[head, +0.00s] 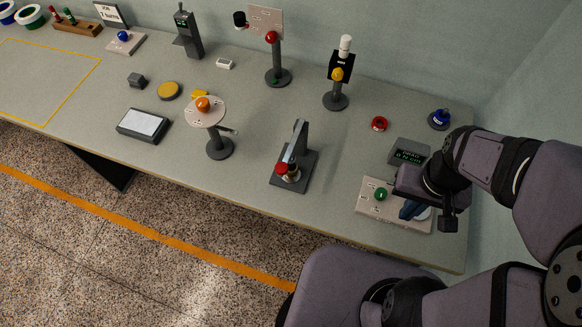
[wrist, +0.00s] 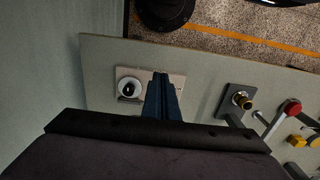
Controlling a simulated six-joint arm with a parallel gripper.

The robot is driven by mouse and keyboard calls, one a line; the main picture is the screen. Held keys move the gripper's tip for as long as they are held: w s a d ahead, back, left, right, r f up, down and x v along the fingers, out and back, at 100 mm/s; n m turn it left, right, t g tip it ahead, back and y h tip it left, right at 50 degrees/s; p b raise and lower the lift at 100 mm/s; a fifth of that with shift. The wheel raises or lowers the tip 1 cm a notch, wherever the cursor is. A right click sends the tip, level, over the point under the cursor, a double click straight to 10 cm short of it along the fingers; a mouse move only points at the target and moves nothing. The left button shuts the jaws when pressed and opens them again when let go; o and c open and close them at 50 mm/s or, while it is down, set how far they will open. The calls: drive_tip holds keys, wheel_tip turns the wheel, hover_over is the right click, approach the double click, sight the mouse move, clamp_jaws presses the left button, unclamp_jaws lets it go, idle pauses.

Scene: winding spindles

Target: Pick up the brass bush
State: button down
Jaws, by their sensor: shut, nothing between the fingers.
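A small brass-coloured piece, seemingly the brass bush (head: 293,174), sits low on a dark stand (head: 292,186) near the table's front edge, close beside a red knob (head: 281,169). In the wrist view a brass-yellow ring (wrist: 244,101) shows on a dark square base, right of my fingers. My gripper (head: 410,211) is at the right end of the table, over a pale plate (head: 366,208), well right of the dark stand. Its blue fingers (wrist: 163,82) are together and hold nothing. They hide part of the plate.
The pale plate carries a green knob (head: 380,194) and a white round part (wrist: 130,88). A dark display box (head: 409,151) and a red ring (head: 379,124) lie behind it. The dark stand has an upright plate (head: 299,138). A round-topped stand (head: 206,112) is farther left.

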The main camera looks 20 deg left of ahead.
drive_tip(key=c, duration=1.2)
unclamp_jaws()
drive_tip(key=n+t+y+b, duration=0.2)
drive_tip(key=t+y+b, duration=0.3)
drive_tip(key=t+b, duration=0.6)
hover_over(289, 174)
drive_tip(key=w, duration=0.4)
drive_tip(key=shift+a+f+t+p, duration=0.15)
drive_tip(key=shift+f+t, duration=0.05)
drive_tip(key=shift+f, duration=0.4)
drive_tip(key=shift+a+f+t+p, duration=0.1)
drive_tip(key=shift+f+t+p, duration=0.1)
drive_tip(key=shift+f, duration=0.35)
drive_tip(key=s+f+h+b, duration=0.1)
drive_tip(key=s+f+b, duration=0.2)
drive_tip(key=f+b, duration=0.1)
drive_tip(key=s+d+f+t+h+b, duration=0.1)
drive_tip(key=s+f+b, duration=0.1)
drive_tip(key=f+b, duration=0.2)
drive_tip(key=s+f+m+h+b, duration=0.1)
drive_tip(key=s+f+b, duration=0.2)
drive_tip(key=b, duration=0.4)
drive_tip(key=shift+s+d+f+t+h+b, duration=0.1)
drive_tip(key=shift+s+f+t+h+b, duration=0.1)
drive_tip(key=shift+f, duration=0.25)
drive_tip(key=shift+s+d+f+t+h+b, duration=0.1)
drive_tip(key=shift+f+h+b, duration=0.1)
drive_tip(key=shift+f, duration=0.2)
drive_tip(key=shift+b+x, duration=0.55)
drive_tip(key=shift+x, duration=3.1)
